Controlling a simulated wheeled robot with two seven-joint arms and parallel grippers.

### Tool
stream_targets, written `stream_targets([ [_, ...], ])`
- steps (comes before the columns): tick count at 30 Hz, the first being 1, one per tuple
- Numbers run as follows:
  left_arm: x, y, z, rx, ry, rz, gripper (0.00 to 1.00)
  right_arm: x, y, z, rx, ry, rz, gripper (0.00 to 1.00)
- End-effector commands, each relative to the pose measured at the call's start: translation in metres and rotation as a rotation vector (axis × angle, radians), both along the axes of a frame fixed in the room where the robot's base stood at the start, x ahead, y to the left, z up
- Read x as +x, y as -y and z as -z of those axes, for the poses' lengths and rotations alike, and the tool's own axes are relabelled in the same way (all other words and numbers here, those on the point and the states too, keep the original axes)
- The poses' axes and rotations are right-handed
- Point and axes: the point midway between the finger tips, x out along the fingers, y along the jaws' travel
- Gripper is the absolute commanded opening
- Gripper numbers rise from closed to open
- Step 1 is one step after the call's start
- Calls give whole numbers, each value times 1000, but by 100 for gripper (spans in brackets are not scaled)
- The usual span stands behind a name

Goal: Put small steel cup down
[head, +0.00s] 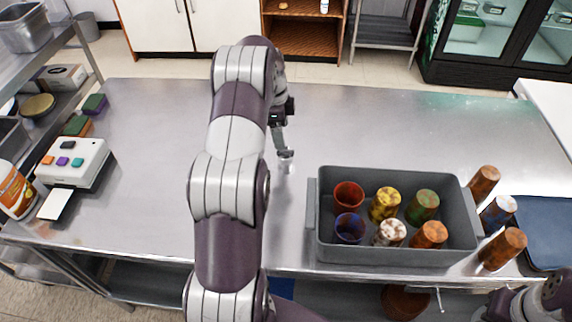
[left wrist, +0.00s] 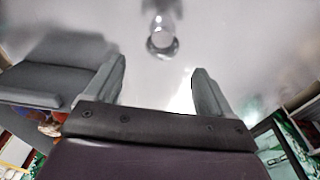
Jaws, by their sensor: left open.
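The small steel cup (head: 287,166) stands on the steel table, left of the grey bin; it is small and shiny in the head view. In the left wrist view the cup (left wrist: 162,40) shows beyond the fingertips, roughly centred between them, with clear space from both fingers. My left gripper (head: 283,150) is open and empty, close to the cup. Its two spread fingers also show in the left wrist view (left wrist: 162,82). Part of my right arm is at the lower right of the head view; its gripper is out of view.
A grey bin (head: 325,245) holds several coloured cups. More cups (head: 502,249) lie or stand at its right, beside a dark blue mat (head: 550,235). A white button device (head: 80,165) is at the left edge. The table's middle and back are clear.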

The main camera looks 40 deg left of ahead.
Motion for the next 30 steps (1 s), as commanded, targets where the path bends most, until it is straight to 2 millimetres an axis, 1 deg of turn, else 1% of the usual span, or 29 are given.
stream_targets([
  [1,1,1,22,1,1,0,83,0,0,21,0,0,0,43],
  [3,2,2,31,2,3,0,83,0,0,27,0,0,0,43],
  [7,3,4,41,1,2,0,83,0,0,33,0,0,0,43],
  [9,4,6,54,1,0,0,83,0,0,38,0,0,0,43],
  [11,5,8,58,0,-2,0,83,0,0,25,0,0,0,43],
  [12,6,9,66,0,-1,-1,83,0,0,24,0,1,0,43],
  [15,7,10,80,1,0,-1,83,0,0,22,0,1,0,43],
  [18,8,10,85,2,2,-1,83,0,0,23,0,1,0,43],
  [22,8,10,85,3,3,-1,83,0,0,23,0,0,0,43],
  [23,8,10,85,3,3,-1,80,0,0,23,0,0,0,43],
  [24,8,10,85,3,3,-1,67,0,0,23,0,0,0,43],
  [26,8,10,85,3,3,-2,47,0,0,23,0,0,0,43],
  [27,8,10,85,3,3,-2,34,0,0,23,0,0,0,43],
  [28,8,10,85,3,3,-2,26,0,0,23,0,0,0,43],
  [29,8,10,85,2,2,-2,26,0,0,24,0,0,0,43],
  [30,8,10,85,3,3,-2,21,0,0,23,0,0,0,43],
])
